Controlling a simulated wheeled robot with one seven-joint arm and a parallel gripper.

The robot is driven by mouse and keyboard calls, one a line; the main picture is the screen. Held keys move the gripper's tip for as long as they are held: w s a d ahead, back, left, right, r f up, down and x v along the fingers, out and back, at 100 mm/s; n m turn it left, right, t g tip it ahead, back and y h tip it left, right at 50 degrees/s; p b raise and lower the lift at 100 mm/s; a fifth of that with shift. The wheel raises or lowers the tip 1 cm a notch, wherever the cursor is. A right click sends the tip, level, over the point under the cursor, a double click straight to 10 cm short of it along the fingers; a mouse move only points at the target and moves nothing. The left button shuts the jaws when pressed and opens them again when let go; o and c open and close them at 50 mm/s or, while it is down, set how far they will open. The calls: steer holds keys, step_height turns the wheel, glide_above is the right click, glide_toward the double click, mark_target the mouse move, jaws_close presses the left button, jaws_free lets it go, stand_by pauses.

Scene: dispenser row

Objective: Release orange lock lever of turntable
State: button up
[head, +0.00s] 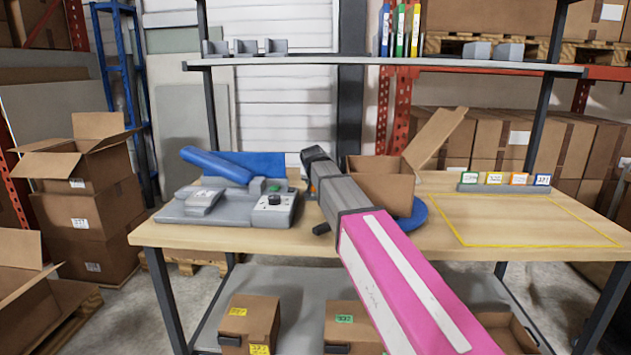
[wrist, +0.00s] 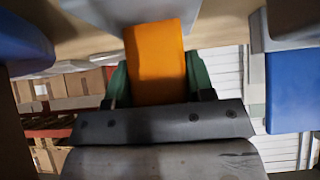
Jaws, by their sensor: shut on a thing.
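The orange lock lever (wrist: 155,62) fills the middle of the wrist view as a flat orange block. My gripper (wrist: 158,82) has its two green fingers on either side of the lever, shut on it. In the head view only a small orange bit (head: 312,188) shows beside my arm, which hides the fingers and most of the lever. The blue turntable disc (head: 417,216) shows to the right of my arm, with an open cardboard box (head: 380,187) on it. A curved blue edge (wrist: 22,42) at the wrist view's left looks like the turntable.
A grey machine (head: 185,210) with a blue top, black knob and green button stands left of my arm. A yellow-outlined area (head: 530,222) on the right of the table is clear. Coloured number cards (head: 505,182) stand behind it. A shelf (head: 400,64) spans above; cartons (head: 250,322) sit below.

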steer(key=shift+s+t, duration=0.55)
steer(key=shift+t, duration=0.45)
steer(key=o, duration=1.3)
steer(key=shift+s+r, duration=0.1)
steer(key=v, duration=1)
steer(key=shift+s, duration=0.3)
